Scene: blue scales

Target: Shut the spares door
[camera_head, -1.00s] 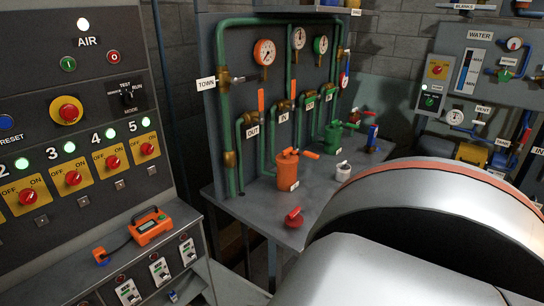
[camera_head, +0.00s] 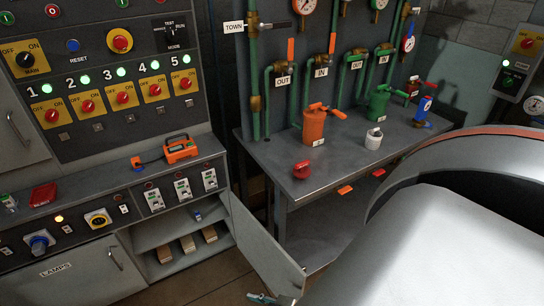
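A grey door (camera_head: 258,243) stands swung open at the right side of a low cabinet compartment (camera_head: 165,238) under the control panel. Its free edge points out toward me and to the right. I see no SPARES label on it. Inside the compartment, several wooden blocks (camera_head: 188,244) lie on the lower shelf and a small blue item (camera_head: 197,214) is on the upper one. A small blue-grey piece (camera_head: 262,298) shows at the bottom edge near the door; I cannot tell what it is. Neither gripper can be made out.
Left of the compartment is a shut door labelled LAMPS (camera_head: 75,275) with a bar handle. A bench (camera_head: 270,160) with an orange can, a green can and a red knob stands close right of the open door. Some brown floor shows below the compartment.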

